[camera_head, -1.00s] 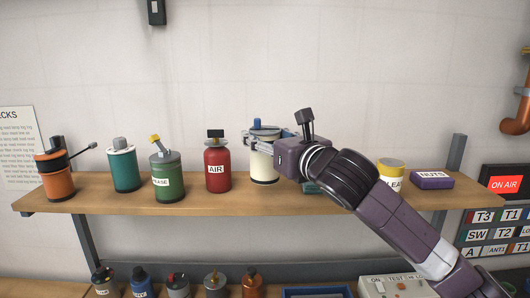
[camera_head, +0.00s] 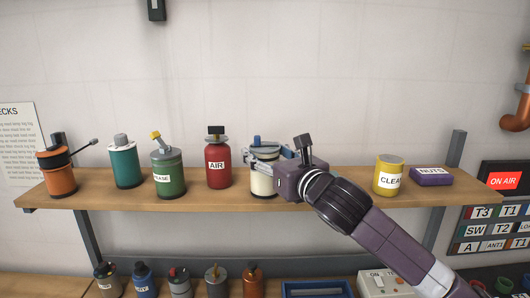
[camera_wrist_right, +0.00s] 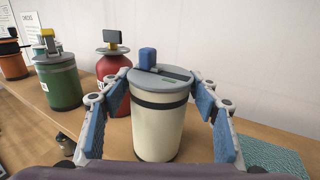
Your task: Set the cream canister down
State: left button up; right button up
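The cream canister (camera_head: 263,181) has a grey lid with a blue knob and a dark band below the lid. It stands upright on the wooden shelf (camera_head: 110,199), near the front edge. It fills the middle of the right wrist view (camera_wrist_right: 158,130). My right gripper (camera_head: 270,157) reaches around it from the right. In the wrist view its blue-padded fingers (camera_wrist_right: 164,112) are on both sides of the canister, with small gaps between pads and body, so it looks open. My left gripper is not in view.
A red AIR canister (camera_head: 217,168) stands close on the left, then green (camera_head: 169,177), teal (camera_head: 126,168) and orange (camera_head: 60,178) ones. A yellow canister (camera_head: 388,175) and a purple NUTS box (camera_head: 431,177) are to the right. A teal item (camera_wrist_right: 270,160) lies right of the fingers.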

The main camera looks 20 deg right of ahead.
jog(key=shift+o, duration=1.2)
jog(key=shift+r, duration=0.2)
jog(key=shift+s+d+f+b, duration=0.1)
jog(key=shift+s+f+b, duration=0.05)
jog(key=shift+s+b, duration=0.15)
jog(key=s+d+b, duration=0.2)
jog(key=s+b, duration=0.2)
jog(key=s, duration=0.7)
jog(key=shift+s+b, duration=0.15)
jog(key=shift+b, duration=0.25)
